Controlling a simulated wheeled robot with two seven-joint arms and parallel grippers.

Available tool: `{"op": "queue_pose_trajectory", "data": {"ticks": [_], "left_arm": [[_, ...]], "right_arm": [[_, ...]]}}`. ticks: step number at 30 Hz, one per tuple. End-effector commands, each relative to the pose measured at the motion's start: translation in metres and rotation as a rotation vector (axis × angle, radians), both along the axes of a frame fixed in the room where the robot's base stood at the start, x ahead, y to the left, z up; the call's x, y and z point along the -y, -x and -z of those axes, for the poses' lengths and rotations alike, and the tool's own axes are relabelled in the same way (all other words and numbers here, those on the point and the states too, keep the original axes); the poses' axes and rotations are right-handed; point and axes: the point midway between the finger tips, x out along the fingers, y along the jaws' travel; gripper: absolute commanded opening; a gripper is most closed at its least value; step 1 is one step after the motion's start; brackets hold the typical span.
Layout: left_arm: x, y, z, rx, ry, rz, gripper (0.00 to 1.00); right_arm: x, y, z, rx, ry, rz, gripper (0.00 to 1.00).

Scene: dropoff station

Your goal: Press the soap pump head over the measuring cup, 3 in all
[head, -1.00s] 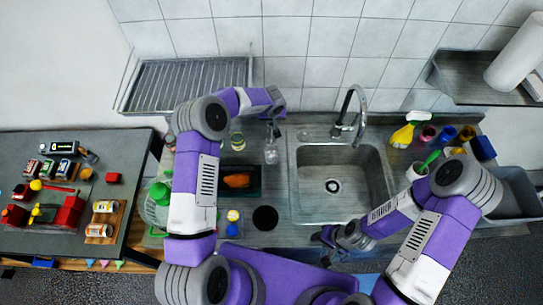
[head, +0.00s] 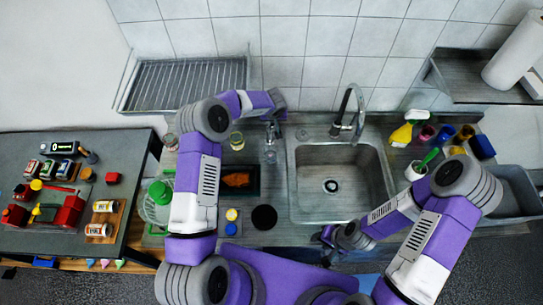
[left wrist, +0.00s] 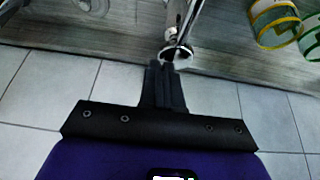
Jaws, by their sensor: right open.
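The chrome soap pump (head: 273,131) stands on the counter left of the sink; its upper part is under my left gripper. In the left wrist view the shiny pump head (left wrist: 176,55) is just past my left gripper's fingertips (left wrist: 166,68), which look closed together. I cannot tell whether they touch it. A clear vessel (head: 270,156), seemingly the measuring cup, stands just in front of the pump; its contents cannot be made out. My right gripper (head: 329,238) is open and empty at the counter's front edge.
A yellow-rimmed glass (head: 236,141) stands left of the pump; it also shows in the left wrist view (left wrist: 273,22). The faucet (head: 349,115) and sink (head: 333,190) are to the right. A dark tray (head: 252,191) and a black disc (head: 264,217) lie in front.

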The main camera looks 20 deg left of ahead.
Motion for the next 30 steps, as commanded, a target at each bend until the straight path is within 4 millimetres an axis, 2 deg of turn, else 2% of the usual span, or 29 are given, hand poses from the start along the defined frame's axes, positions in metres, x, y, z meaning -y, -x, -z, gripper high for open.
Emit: {"op": "queue_pose_trajectory", "data": {"ticks": [1,19,30], "left_arm": [[-0.009,0.016,0.031,-0.054,-0.004,-0.011,0.0],[-0.01,0.016,0.002,-0.055,-0.007,-0.013,0.0],[-0.012,0.013,-0.004,-0.047,-0.011,-0.014,0.0]], "right_arm": [[0.0,0.0,0.003,0.0,0.0,0.0,0.43],[0.0,0.0,0.0,0.0,0.0,0.0,0.43],[0.0,0.0,-0.001,0.0,0.0,0.0,0.43]]}}
